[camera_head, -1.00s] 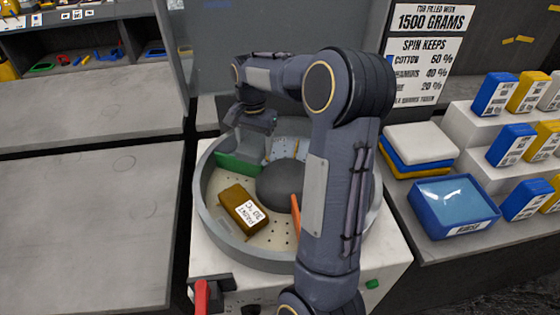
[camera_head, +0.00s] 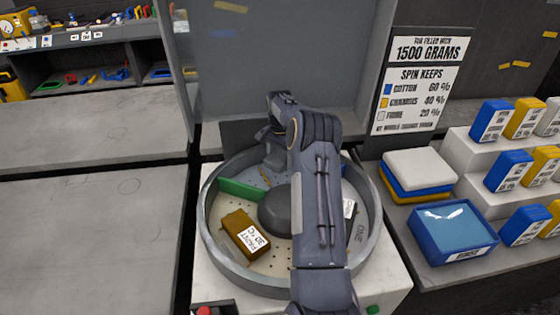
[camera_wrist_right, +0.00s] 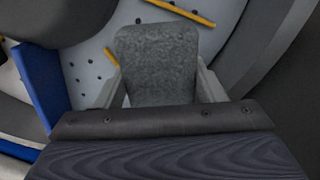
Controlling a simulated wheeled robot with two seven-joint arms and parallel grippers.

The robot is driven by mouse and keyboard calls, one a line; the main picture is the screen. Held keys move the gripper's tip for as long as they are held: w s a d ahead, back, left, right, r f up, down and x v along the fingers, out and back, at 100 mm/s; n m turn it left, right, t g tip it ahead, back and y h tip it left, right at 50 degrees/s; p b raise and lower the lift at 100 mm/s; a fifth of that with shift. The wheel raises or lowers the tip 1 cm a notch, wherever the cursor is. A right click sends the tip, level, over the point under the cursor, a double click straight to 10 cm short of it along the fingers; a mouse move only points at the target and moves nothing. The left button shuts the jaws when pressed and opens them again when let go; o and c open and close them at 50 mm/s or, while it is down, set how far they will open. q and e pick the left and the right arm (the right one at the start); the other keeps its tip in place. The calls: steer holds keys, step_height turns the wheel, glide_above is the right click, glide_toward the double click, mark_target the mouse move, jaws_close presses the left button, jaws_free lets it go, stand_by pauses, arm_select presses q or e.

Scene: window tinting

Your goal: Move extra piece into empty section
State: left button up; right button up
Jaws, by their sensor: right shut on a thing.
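A round grey drum (camera_head: 208,225) with a perforated floor and a dark centre dome (camera_head: 277,212) stands in front of me. A brown labelled block (camera_head: 244,235) lies in its front left part. A green divider (camera_head: 242,190) stands at the left behind it. My right gripper (camera_wrist_right: 160,88) is shut on a grey, felt-like piece (camera_wrist_right: 157,60). In the wrist view the piece is above the perforated floor, between yellow strips, with a blue divider (camera_wrist_right: 42,85) to the left. Whether it touches the floor cannot be told. In the head view my right arm hides part of the drum's right side.
A blue tray of water (camera_head: 452,228) and a stack of pads (camera_head: 418,170) sit on the right bench. Blue and yellow boxes stand on steps (camera_head: 482,165) there. A sign (camera_head: 422,82) is behind. The left tabletop (camera_head: 90,240) is bare.

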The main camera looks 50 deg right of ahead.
steer(key=shift+w+d+f, duration=0.45)
steer(key=shift+d+f, duration=0.05)
steer(key=shift+f, duration=0.25)
steer(key=shift+f+p, duration=0.35)
steer(key=shift+f, duration=1.15)
steer(key=shift+f, duration=0.2)
steer(key=o, duration=1)
steer(key=shift+o, duration=0.2)
